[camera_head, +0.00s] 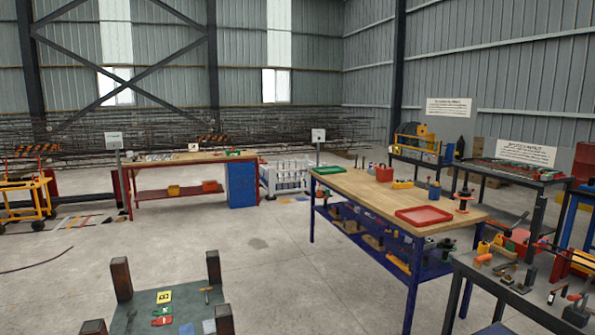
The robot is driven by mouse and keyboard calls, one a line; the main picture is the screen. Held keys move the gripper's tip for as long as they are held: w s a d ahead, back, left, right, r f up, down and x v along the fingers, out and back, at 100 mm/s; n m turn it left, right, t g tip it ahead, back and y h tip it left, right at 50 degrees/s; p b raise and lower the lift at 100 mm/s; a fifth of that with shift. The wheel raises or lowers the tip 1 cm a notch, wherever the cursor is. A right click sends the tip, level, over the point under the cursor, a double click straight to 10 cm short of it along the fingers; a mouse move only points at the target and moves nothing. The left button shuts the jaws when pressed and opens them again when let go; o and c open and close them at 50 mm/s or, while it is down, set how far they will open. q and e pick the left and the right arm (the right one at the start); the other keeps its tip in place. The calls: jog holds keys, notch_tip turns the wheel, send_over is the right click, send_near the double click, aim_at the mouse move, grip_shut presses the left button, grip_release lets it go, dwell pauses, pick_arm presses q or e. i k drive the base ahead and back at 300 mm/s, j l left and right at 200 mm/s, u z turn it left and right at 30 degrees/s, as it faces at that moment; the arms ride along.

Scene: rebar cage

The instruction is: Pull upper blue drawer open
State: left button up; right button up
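A blue drawer cabinet (241,185) stands under the right end of the far wooden-topped workbench (190,157), in the middle distance. Its front is small in this view, so I cannot make out the separate drawers or whether the upper one is open. Neither of my grippers is in view.
A blue-framed workbench (350,184) with a red tray (424,215) and a green tray (329,170) stands to the right. A low table with corner posts (120,278) is close at the bottom. Open concrete floor (235,235) lies between here and the cabinet.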

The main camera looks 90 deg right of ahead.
aim_at(239, 167)
jog(key=z, duration=2.75)
jog(key=i+l+z, duration=0.65)
jog(key=i, duration=0.2)
jog(key=i+z, duration=0.3)
jog(key=i, duration=0.15)
jog(key=i+l+u, duration=0.15)
jog(key=i, duration=0.45)
jog(key=i+l+u, duration=0.15)
jog(key=i, duration=0.45)
jog(key=i+j+u, duration=0.2)
jog(key=i+u, duration=0.25)
jog(key=i, duration=0.65)
jog(key=i+l+u, duration=0.15)
jog(key=i+u, duration=0.3)
jog(key=i, duration=0.6)
jog(key=i+u, duration=0.1)
jog(key=i, duration=2.4)
jog(key=i+u, duration=0.1)
jog(key=i, duration=0.5)
jog(key=i+u, duration=0.15)
jog(key=i, duration=0.45)
jog(key=i+l+u, duration=0.1)
jog(key=i, duration=0.5)
jog(key=i+l+u, duration=0.15)
jog(key=i, duration=0.4)
jog(key=i+j, duration=0.1)
jog(key=i, duration=0.6)
jog(key=i+j+z, duration=0.1)
jog(key=i, duration=0.55)
